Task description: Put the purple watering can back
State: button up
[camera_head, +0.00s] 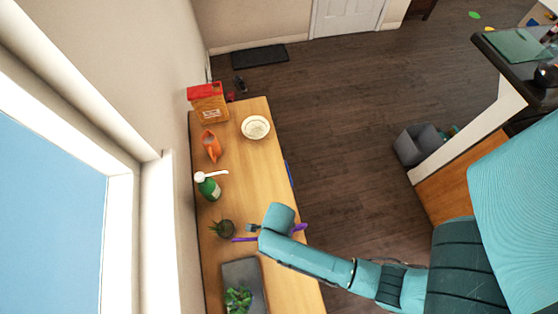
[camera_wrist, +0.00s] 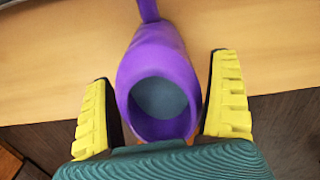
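The purple watering can (camera_wrist: 160,55) fills the middle of the wrist view. Its round opening faces the camera, and a narrow part extends toward the top edge. My gripper (camera_wrist: 162,75) has one yellow finger on each side of the can, both very close to it. Whether both fingers press on it is unclear. In the head view my gripper (camera_head: 253,229) is over the near right part of the wooden table (camera_head: 262,180). Purple parts of the can (camera_head: 244,240) show on both sides of my arm's end; the rest is hidden.
Along the table stand a potted plant (camera_head: 222,229), a green spray bottle (camera_head: 208,188), an orange watering can (camera_head: 211,146), a bag (camera_head: 209,104) and a bowl (camera_head: 255,127). A grey tray (camera_head: 238,272) holds a leafy plant (camera_head: 238,298). The table's centre right is mostly clear.

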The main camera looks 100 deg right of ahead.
notch_tip(320, 180, up, 12)
jog(key=shift+r+p, duration=0.15)
jog(key=shift+p, duration=0.5)
